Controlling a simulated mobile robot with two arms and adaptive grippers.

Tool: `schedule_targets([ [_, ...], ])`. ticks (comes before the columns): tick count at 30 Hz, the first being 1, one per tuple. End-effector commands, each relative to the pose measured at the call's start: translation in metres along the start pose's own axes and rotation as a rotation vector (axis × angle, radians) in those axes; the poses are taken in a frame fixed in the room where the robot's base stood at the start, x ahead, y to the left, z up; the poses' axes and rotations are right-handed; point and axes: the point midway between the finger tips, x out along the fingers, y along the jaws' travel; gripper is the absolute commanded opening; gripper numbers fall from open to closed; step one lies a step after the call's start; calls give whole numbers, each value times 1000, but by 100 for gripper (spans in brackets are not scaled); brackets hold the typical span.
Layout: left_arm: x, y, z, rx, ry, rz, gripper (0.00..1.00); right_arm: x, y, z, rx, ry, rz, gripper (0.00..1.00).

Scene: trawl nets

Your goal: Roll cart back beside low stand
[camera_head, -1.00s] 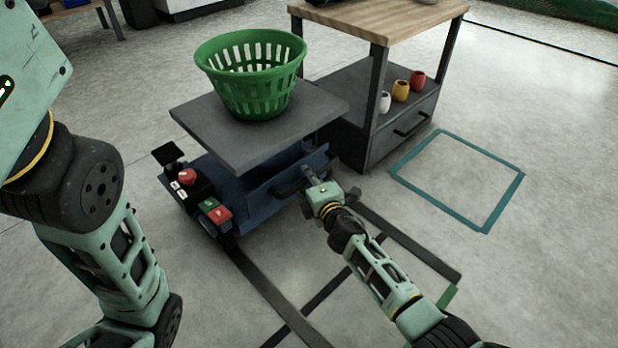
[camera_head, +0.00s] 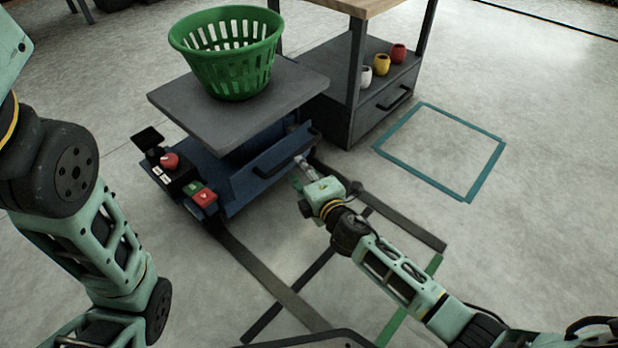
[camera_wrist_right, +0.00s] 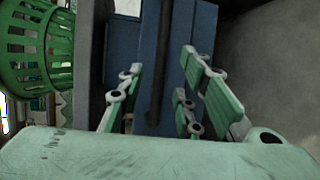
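The blue cart (camera_head: 250,182) has a grey raised platform (camera_head: 215,125) and a dark front handle (camera_head: 287,158). A green basket (camera_head: 232,85) stands upright on it. My right gripper (camera_head: 300,163) is at the handle's right part. In the right wrist view its fingers (camera_wrist_right: 163,95) are apart, with the dark handle bar (camera_wrist_right: 160,60) between them and gaps showing on both sides. A dark stand (camera_head: 342,112) with a drawer stands close behind the cart, to its right; I cannot tell whether it is the low stand. My left gripper is out of view.
White, yellow and red cups (camera_head: 382,65) stand on the stand's shelf. A teal floor outline (camera_head: 487,170) encloses bare floor at right. Dark floor strips (camera_head: 270,275) run in front of the cart. The open floor (camera_head: 540,240) at right is clear.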

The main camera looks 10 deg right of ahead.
Motion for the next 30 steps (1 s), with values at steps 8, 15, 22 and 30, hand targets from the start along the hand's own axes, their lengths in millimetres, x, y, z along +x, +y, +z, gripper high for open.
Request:
schedule_targets([
  [8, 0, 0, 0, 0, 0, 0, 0, -35, 0, -1, 1, 1, 0, 32],
  [15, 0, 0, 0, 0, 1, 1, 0, -40, 1, 0, 0, 1, 0, 32],
  [22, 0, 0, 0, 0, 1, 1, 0, -39, 1, -1, 0, 1, 0, 32],
  [30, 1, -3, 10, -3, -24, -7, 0, -46, 24, -15, 62, 45, 31, 32],
])
